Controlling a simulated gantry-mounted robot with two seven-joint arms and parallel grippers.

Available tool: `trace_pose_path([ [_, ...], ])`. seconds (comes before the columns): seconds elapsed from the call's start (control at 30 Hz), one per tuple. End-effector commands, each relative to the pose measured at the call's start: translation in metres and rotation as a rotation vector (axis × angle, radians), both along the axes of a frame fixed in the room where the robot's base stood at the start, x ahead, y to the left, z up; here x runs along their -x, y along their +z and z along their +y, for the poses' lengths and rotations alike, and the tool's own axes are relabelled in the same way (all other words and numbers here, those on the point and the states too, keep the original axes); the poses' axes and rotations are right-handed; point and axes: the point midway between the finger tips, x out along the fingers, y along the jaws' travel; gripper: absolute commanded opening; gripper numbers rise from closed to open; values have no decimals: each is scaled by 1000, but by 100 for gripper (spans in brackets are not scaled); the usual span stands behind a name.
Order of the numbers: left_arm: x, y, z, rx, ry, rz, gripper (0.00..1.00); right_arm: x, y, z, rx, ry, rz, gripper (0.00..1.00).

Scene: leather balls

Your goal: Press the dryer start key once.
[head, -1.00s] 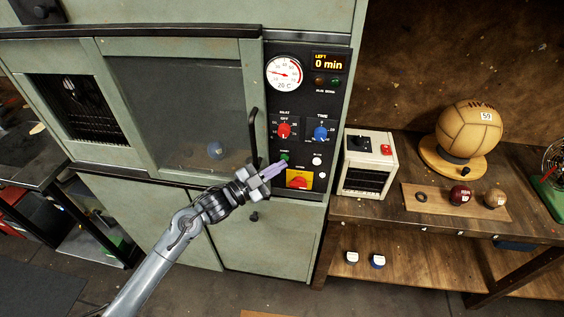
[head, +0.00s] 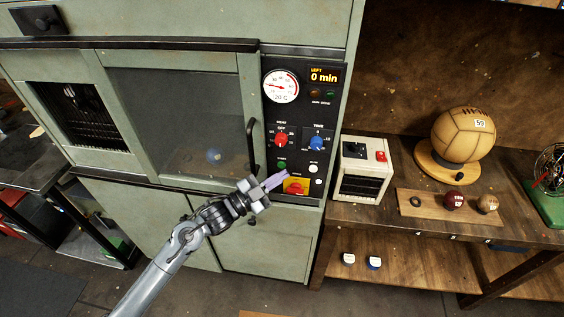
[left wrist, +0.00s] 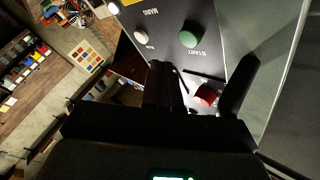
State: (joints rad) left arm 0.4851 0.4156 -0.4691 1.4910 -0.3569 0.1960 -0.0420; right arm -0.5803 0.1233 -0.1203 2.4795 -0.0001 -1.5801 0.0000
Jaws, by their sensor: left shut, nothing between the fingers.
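The dryer start key is a round green button (head: 281,165) on the black control panel (head: 291,108), left of a white button (head: 316,169). In the left wrist view the green key (left wrist: 190,35) carries the label START. My left gripper (head: 284,174) is shut and empty, its tips just below and right of the green key in the head view, in front of the yellow plate's upper edge. The wrist view shows the key beyond the fingers, uncovered. I see no contact with it. The display (head: 324,76) reads LEFT 0 min. My right gripper is out of view.
Close below the key is a red switch (head: 296,188) on a yellow plate. Above are a red heat knob (head: 281,139), a blue time knob (head: 317,143) and a dial (head: 281,86). A door handle (head: 253,145) stands out left of the panel. A white box (head: 364,150) stands right.

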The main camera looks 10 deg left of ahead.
Motion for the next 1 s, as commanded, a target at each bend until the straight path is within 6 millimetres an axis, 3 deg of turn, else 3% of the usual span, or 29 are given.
trace_pose_path([
  [0.1,12,1,2,-2,2,6,0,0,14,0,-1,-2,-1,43],
  [0.33,27,-2,4,-3,7,7,0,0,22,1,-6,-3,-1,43],
  [1.0,29,-5,5,-4,9,9,0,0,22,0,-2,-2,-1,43],
])
